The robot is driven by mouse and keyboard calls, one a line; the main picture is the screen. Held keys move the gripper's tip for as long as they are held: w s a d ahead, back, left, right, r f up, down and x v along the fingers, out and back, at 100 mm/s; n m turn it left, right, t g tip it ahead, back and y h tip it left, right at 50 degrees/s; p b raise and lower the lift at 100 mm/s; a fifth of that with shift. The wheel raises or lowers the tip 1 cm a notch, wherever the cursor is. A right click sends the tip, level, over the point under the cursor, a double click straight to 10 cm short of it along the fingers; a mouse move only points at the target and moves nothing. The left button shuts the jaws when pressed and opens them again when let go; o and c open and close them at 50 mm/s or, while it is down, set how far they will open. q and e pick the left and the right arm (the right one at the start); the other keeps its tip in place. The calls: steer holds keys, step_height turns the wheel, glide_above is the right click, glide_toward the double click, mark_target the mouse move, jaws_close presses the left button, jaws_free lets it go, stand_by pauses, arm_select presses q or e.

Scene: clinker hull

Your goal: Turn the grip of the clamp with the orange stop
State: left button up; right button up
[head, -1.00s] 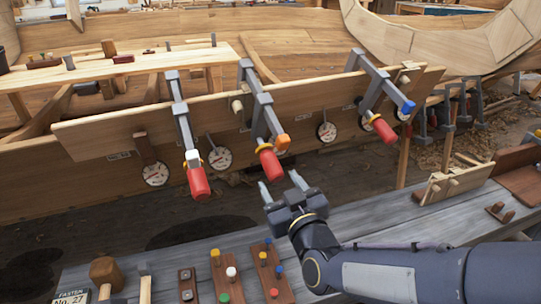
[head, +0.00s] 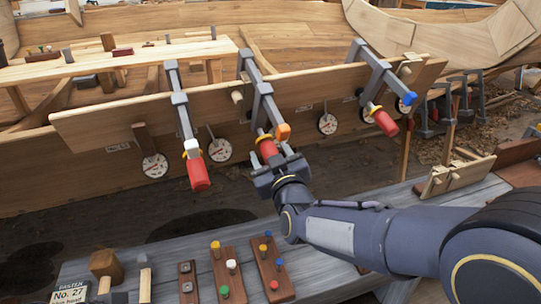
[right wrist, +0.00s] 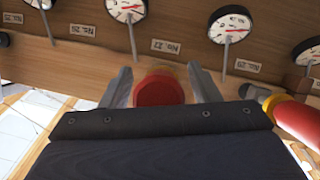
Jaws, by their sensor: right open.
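The clamp with the orange stop (head: 283,131) is the middle one on the plank. Its grey bar (head: 262,104) slants down to a red grip (head: 268,148) with a yellow collar. My right gripper (head: 274,160) is at the lower end of this grip, open. In the right wrist view the red grip (right wrist: 159,91) sits between the two spread fingers (right wrist: 160,76), with a gap visible on each side. The gripper's body hides the lower part of the grip there. My left gripper is not in view.
A clamp with a white stop (head: 192,148) is to the left, and one with a blue stop (head: 409,98) to the right. Dial gauges (head: 219,150) line the hull. The grey bench (head: 185,245) below holds boards with coloured pegs (head: 228,272) and a mallet (head: 106,264).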

steer(key=c, duration=1)
steer(key=shift+f+m+y+b, duration=0.15)
steer(key=shift+m+y+b, duration=0.25)
steer(key=shift+b, duration=0.7)
steer(key=m+g+y+b, duration=0.1)
steer(key=b, duration=0.4)
steer(key=shift+f+m+y, duration=0.1)
steer(key=shift+m+y, duration=0.2)
steer(key=shift+y, duration=0.1)
steer(key=shift+s+a+r+m+y+b, duration=0.15)
steer(key=shift+r+m+y+b, duration=0.25)
steer(key=shift+b, duration=0.7)
steer(key=shift+f, duration=0.1)
steer(key=o, duration=1)
steer(key=shift+g, duration=0.3)
